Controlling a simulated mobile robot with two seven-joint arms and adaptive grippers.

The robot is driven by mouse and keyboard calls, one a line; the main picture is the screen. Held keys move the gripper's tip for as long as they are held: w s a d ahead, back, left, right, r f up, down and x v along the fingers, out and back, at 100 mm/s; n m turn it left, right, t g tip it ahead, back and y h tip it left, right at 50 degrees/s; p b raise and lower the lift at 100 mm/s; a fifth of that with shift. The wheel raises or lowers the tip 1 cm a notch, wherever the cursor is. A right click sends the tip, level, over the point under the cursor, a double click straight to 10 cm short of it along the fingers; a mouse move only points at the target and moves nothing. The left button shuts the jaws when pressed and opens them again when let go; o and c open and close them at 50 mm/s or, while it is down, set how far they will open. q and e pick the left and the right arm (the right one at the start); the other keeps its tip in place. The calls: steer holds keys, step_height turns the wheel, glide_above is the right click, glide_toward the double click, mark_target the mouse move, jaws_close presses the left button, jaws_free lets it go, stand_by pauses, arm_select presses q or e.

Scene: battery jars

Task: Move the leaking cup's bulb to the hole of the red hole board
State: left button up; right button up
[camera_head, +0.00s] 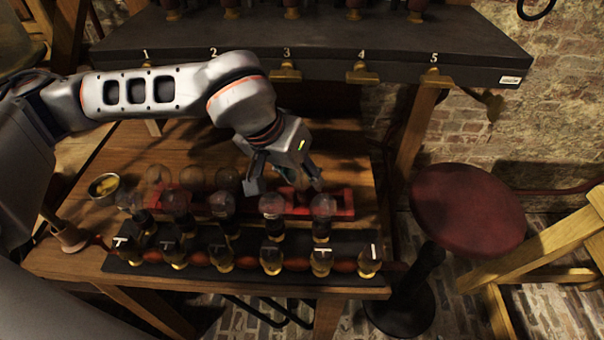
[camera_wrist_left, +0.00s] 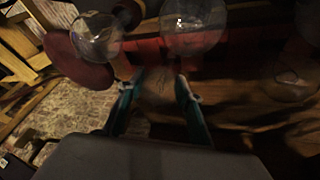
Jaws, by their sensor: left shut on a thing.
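My left gripper (camera_head: 286,188) is over the far side of the table, above the right part of the red hole board (camera_head: 347,206). In the left wrist view its two fingers (camera_wrist_left: 156,88) are closed on the sides of a dim, translucent bulb (camera_wrist_left: 157,82). Whether this bulb is inside a hole is hidden. Other clear glass bulbs (camera_head: 272,205) stand in a row between the red board and the black rack. Numbered brass taps (camera_head: 286,72) sit on the dark shelf's front, with cups above cut off by the picture's edge. I cannot tell which cup leaks.
The black rack (camera_head: 190,270) with several brass-based pieces lies along the table's front edge. A small bowl (camera_head: 104,186) stands at the left. A round red stool (camera_head: 468,208) is right of the table. The dark shelf (camera_head: 400,35) overhangs the back.

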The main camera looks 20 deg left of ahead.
arm_select(q)
steer(key=shift+f+b, duration=0.3)
steer(key=shift+f, duration=0.25)
stand_by(0.4)
steer(key=o, duration=1)
steer(key=v, duration=1.2)
